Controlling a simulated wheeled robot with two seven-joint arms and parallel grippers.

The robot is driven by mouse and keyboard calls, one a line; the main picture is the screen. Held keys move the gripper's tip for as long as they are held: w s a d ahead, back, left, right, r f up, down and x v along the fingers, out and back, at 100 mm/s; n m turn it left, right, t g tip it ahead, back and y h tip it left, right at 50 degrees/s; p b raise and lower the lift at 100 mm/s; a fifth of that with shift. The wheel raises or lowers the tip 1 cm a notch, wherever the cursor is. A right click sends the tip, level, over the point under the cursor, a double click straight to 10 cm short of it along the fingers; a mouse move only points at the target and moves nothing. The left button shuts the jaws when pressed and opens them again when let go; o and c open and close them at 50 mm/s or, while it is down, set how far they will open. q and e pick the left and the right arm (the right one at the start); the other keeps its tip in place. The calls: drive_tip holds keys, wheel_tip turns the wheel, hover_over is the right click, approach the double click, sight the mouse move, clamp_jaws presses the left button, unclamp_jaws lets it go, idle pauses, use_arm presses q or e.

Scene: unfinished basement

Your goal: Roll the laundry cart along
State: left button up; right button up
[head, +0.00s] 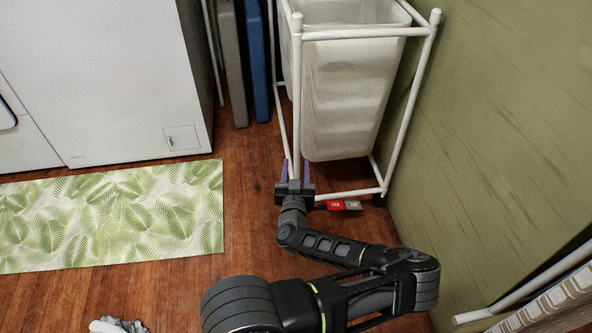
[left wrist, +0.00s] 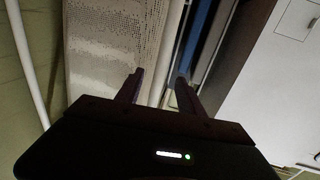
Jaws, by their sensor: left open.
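The laundry cart (head: 297,95) is a white tube frame holding a pale, perforated bin (head: 345,95). It stands at the upper middle of the head view, close to the green wall. My left gripper (head: 295,168) is at the low front-left corner of the cart, with its two fingers apart on either side of the upright post. It is open; whether a finger touches the post I cannot tell. In the left wrist view, the open fingers (left wrist: 160,86) point towards the bin (left wrist: 115,45) and frame. My right gripper is not in view.
A white appliance (head: 110,75) stands at the left, with grey and blue folded panels (head: 257,60) beside it. A leaf-patterned mat (head: 110,215) lies on the wood floor. Small red and grey items (head: 343,205) lie by the cart's base. The green wall (head: 490,130) bounds the right.

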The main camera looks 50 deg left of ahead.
sight(297, 153)
use_arm(q)
drive_tip(key=b+x, duration=0.2)
drive_tip(key=x, duration=0.3)
drive_tip(key=shift+w+a+f, duration=0.15)
drive_tip(key=shift+w+a, duration=0.05)
drive_tip(key=shift+a, duration=0.05)
drive_tip(key=shift+w+a, duration=0.45)
drive_tip(key=shift+c, duration=0.5)
clamp_jaws()
idle(0.4)
